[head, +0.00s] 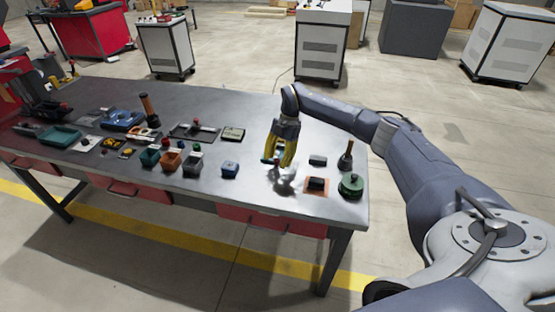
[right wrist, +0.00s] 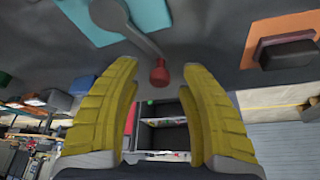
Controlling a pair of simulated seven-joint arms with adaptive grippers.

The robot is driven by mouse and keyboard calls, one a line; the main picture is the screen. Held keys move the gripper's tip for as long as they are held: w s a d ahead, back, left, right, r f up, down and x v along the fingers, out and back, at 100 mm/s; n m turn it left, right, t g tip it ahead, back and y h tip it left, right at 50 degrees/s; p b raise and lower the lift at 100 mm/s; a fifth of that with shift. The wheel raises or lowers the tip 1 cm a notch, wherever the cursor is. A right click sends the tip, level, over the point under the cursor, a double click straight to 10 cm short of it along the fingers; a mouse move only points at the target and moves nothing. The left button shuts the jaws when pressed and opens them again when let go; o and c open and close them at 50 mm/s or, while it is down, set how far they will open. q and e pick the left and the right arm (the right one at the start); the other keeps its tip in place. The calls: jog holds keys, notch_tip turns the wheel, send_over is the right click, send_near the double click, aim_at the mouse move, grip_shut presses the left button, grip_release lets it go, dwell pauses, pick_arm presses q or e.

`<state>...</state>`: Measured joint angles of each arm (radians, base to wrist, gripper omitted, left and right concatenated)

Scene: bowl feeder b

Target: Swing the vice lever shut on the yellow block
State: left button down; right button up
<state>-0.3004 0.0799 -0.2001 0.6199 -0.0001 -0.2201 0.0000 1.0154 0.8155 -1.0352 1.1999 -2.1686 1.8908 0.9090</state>
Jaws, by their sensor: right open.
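In the right wrist view a grey lever (right wrist: 140,38) runs from a round grey pivot to a red ball knob (right wrist: 160,74). A teal base (right wrist: 150,14) lies beside the lever. My right gripper (right wrist: 158,84), with yellow fingers, is open, and the knob appears between its fingertips; I cannot tell whether they touch. In the head view my right gripper (head: 279,163) points down over the right part of the bench and hides most of the teal fixture (head: 266,158). I cannot make out the yellow block. My left gripper is not in view.
An orange plate with a dark block (head: 316,184), a green round piece (head: 351,186) and a dark upright handle (head: 346,156) stand right of the gripper. The bench's front edge is close.

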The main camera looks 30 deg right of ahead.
grip_shut()
dwell(0.3)
dwell(0.3)
